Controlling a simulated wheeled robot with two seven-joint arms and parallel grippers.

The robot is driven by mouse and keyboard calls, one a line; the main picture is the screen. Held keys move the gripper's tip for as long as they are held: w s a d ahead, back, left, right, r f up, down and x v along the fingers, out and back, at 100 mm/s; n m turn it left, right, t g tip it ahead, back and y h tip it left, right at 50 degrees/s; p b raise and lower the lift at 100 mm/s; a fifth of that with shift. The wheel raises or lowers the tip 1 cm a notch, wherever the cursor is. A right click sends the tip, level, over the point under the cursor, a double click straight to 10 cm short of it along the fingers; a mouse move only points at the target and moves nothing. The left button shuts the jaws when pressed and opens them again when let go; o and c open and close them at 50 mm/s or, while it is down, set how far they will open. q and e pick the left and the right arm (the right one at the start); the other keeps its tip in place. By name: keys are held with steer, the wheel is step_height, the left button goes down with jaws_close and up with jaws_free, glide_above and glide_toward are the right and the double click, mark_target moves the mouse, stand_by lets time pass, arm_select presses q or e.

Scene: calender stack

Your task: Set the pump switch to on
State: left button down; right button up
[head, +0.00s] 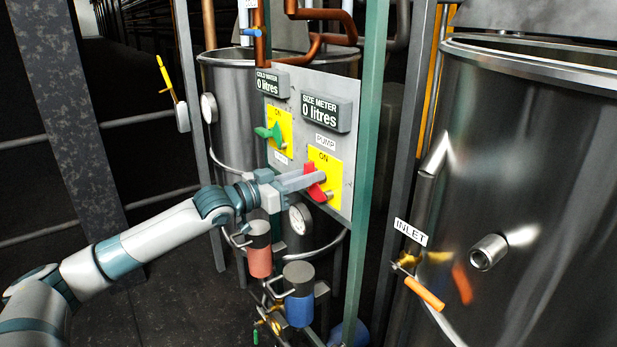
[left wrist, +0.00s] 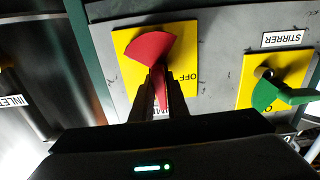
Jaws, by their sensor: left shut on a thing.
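The pump switch has a red handle (head: 311,166) on a yellow plate (head: 333,172) below the PUMP label (head: 326,143); ON is printed at the plate's top. In the left wrist view the handle's broad red end (left wrist: 150,45) shows beyond the fingers, and an upside-down OFF shows on the yellow plate (left wrist: 185,48). My left gripper (head: 318,179) is at the switch. In the left wrist view its two dark fingers (left wrist: 160,92) are closed around the handle's narrow part. The fingers hide part of the handle in the head view. My right gripper is not in view.
A green stirrer switch (head: 272,134) sits left of the pump switch on the same grey panel (head: 343,96). A green post (head: 370,130) stands at the panel's right. A large steel tank (head: 540,170) with an orange-handled inlet valve (head: 424,292) is further right.

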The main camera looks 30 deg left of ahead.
arm_select(q)
steer(key=shift+f, duration=0.15)
stand_by(0.3)
steer(key=c, duration=1.7)
jaws_free()
steer(key=shift+c, duration=0.2)
steer(key=shift+s, duration=0.1)
